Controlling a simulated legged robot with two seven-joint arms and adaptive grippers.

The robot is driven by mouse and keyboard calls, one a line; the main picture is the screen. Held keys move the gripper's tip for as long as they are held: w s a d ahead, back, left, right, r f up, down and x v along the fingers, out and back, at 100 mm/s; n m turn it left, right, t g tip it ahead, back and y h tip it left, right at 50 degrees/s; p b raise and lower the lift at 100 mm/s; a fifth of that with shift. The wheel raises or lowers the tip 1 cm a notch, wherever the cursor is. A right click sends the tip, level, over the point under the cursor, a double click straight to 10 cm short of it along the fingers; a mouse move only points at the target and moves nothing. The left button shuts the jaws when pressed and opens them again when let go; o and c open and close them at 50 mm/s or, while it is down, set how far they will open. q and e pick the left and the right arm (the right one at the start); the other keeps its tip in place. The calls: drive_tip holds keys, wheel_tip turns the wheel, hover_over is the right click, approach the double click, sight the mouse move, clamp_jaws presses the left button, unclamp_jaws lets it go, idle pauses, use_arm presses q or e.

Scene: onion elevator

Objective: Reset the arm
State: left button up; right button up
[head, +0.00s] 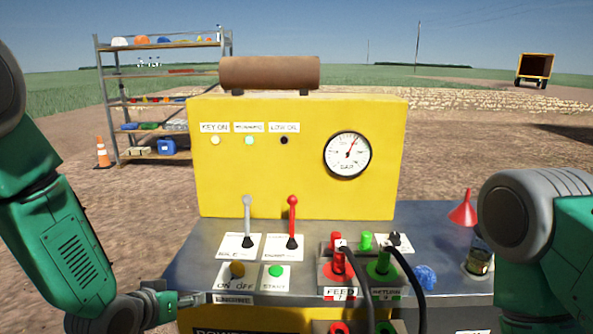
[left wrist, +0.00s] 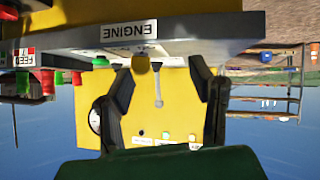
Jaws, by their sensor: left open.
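My left arm (head: 72,245) comes in from the left, and my left gripper (head: 188,298) is low at the front left edge of the grey console (head: 205,250). In the left wrist view, which is upside down, the two dark fingers of this gripper (left wrist: 163,80) stand apart with nothing held between them.
The yellow panel (head: 290,185) carries lamps and a gauge (head: 347,154). A grey lever (head: 247,220), a red lever (head: 292,220) and a green start button (head: 276,270) are on the console. Feed and return couplings with black hoses (head: 412,275) stand right of them. A red funnel (head: 464,210) is farther right.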

use_arm(q)
drive_tip(key=s+a+f+g+y, duration=0.2)
drive_tip(key=s+f+g, duration=0.3)
drive_tip(key=s+f, duration=1)
drive_tip(key=s+a+f+g, duration=0.1)
drive_tip(key=s+f+g, duration=0.1)
drive_tip(key=s, duration=0.8)
drive_tip(key=s+a+f+g+y, duration=0.1)
drive_tip(key=s+f+g, duration=0.1)
drive_tip(key=s, duration=0.8)
drive_tip(key=shift+s+a+g+b, duration=0.35)
drive_tip(key=shift+g, duration=0.05)
